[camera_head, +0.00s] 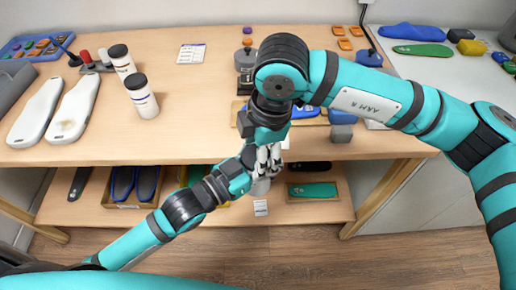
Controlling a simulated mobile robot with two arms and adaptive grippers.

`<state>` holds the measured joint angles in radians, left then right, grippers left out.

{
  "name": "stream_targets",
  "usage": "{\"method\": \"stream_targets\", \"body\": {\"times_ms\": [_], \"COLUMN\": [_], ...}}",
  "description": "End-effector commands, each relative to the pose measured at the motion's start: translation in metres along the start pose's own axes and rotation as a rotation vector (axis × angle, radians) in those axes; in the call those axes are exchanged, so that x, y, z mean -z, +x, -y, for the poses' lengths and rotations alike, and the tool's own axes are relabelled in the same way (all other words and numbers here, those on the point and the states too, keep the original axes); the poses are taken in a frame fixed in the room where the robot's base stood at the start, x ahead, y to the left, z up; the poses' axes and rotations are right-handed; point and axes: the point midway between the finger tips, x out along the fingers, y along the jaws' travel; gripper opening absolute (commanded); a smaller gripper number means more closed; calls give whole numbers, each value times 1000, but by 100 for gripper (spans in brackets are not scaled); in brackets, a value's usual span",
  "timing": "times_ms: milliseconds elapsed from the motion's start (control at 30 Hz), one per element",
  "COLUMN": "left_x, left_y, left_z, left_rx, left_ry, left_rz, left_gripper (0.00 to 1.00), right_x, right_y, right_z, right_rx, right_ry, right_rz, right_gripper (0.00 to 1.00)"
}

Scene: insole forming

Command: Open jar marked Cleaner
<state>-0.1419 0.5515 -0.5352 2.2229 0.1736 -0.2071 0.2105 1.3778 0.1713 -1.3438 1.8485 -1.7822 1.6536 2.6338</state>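Two white jars with black lids stand upright on the left of the tabletop, a rear jar (122,62) and a front jar (142,98). Both lids are on, and their labels are too small to read. My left gripper (262,168) comes in from the lower left, and my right gripper (270,158) points down from above. They meet in front of the table's front edge, their fingers overlapping in view. A pale grey rounded thing (261,187) shows just below the fingers. I cannot tell whether it is a jar, or whether it is held or stands on the shelf.
White shoe forms (75,108) lie at the left of the table (200,120). A lower shelf (330,213) holds dark insoles in a box (132,188) and a green piece on a board (312,190). The middle left of the tabletop is clear.

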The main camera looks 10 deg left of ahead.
Motion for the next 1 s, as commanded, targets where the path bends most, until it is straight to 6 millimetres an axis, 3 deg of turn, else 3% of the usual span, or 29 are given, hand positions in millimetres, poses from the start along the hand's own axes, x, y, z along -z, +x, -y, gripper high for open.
{"method": "stream_targets", "body": {"times_ms": [100,400,833,1000], "left_x": [1,1,2,2], "left_y": [0,0,0,0], "left_z": [0,0,0,0], "left_rx": [0,0,0,2], "left_ry": [0,0,0,0], "left_rz": [-3,-2,-5,-4], "left_gripper": [0,0,0,0], "right_x": [0,0,6,35], "right_y": [0,-3,-44,-38], "right_z": [0,-1,-6,2], "right_rx": [0,-1,1,23], "right_ry": [0,0,-2,-74], "right_rz": [0,0,-6,-161], "right_gripper": [79,79,79,79]}}
